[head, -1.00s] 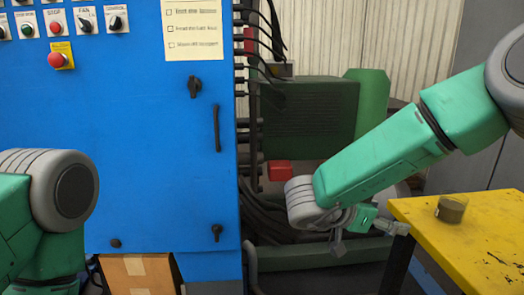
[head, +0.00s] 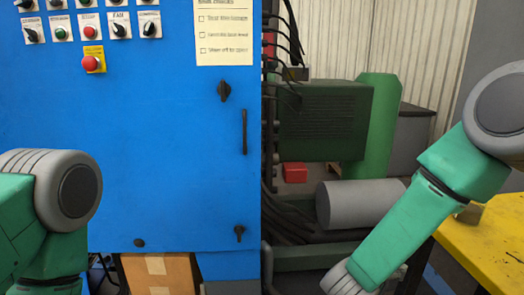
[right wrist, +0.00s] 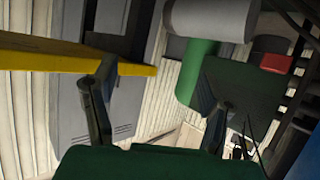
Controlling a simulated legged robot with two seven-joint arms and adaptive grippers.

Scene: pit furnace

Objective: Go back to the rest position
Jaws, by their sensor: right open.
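My right gripper (right wrist: 158,88) shows in the right wrist view with its two dark fingers spread apart and nothing between them. In the head view my right arm slopes down and left in front of the yellow table, and its gripper is below the picture. My left arm shows at the left edge of the head view, in front of the blue cabinet. My left gripper is out of view.
The blue cabinet (head: 170,165) with switches and a red button (head: 90,63) fills the left. The yellow table (head: 487,240) stands at right, bearing a small container (head: 470,213) partly behind my arm. A grey cylinder (head: 350,204), green machine (head: 325,120) and cables (head: 290,222) lie behind.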

